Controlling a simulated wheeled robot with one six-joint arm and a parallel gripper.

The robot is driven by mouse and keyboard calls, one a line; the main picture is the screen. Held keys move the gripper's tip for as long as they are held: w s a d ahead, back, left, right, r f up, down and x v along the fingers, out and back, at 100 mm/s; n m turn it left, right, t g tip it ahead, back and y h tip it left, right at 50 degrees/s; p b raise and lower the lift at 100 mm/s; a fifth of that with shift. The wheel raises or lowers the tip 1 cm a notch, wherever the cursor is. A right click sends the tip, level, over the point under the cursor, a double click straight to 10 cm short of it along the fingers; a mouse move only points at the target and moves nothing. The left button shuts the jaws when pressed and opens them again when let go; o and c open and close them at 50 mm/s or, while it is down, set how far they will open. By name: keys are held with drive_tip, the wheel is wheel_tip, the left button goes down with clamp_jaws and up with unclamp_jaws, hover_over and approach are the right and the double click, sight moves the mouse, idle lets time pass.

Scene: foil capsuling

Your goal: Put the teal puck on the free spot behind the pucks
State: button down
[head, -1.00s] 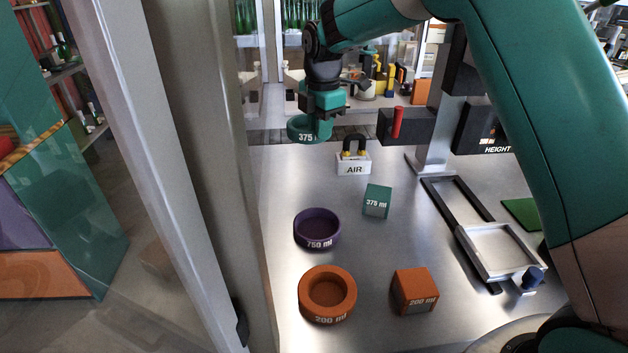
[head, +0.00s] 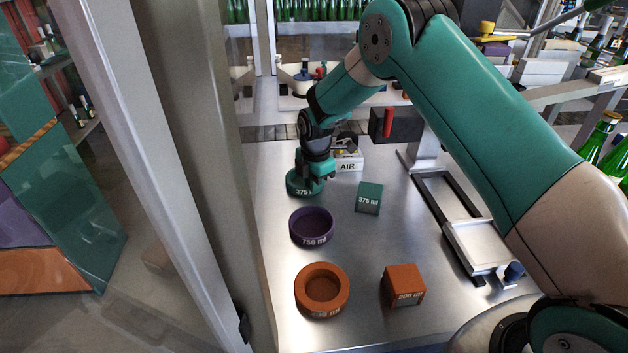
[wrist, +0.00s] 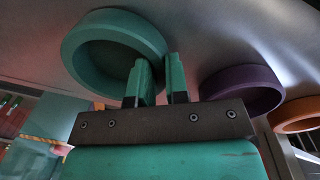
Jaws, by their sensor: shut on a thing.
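The teal puck (head: 297,184), marked 375, is a ring-shaped cup behind the purple puck (head: 312,226) in the head view. My gripper (head: 321,180) is shut on the right side of its wall. In the wrist view the teal puck (wrist: 88,55) has its rim between my fingers (wrist: 158,75). It is low over the metal table; I cannot tell whether it touches. The purple 750 ml puck (wrist: 240,88) and the orange 200 ml puck (head: 322,289) stand in a row in front of it.
A teal 375 ml block (head: 369,198) and an orange 200 ml block (head: 404,286) stand right of the pucks. A white AIR box (head: 348,162) is close behind my gripper. A metal frame (head: 480,247) is at right. A grey post (head: 200,180) stands left of the table.

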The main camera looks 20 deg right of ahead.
drive_tip(key=shift+f, duration=0.1)
drive_tip(key=c, duration=1.1)
unclamp_jaws()
wheel_tip(320, 180, up, 12)
drive_tip(key=b, duration=0.4)
drive_tip(key=s+a+r+m+y, duration=0.1)
drive_tip(key=s+a+r+m, duration=0.15)
drive_tip(key=s+r, duration=0.45)
drive_tip(key=s+a+r+m+y, duration=0.1)
drive_tip(key=s+m, duration=0.5)
drive_tip(key=s, duration=0.9)
drive_tip(key=s+a+r+m+y, duration=0.1)
drive_tip(key=s+m, duration=0.5)
drive_tip(key=s, duration=0.9)
drive_tip(key=shift+a+r+g+y, duration=0.3)
drive_tip(key=shift+a+r+y, duration=0.1)
drive_tip(key=shift+a+y, duration=0.1)
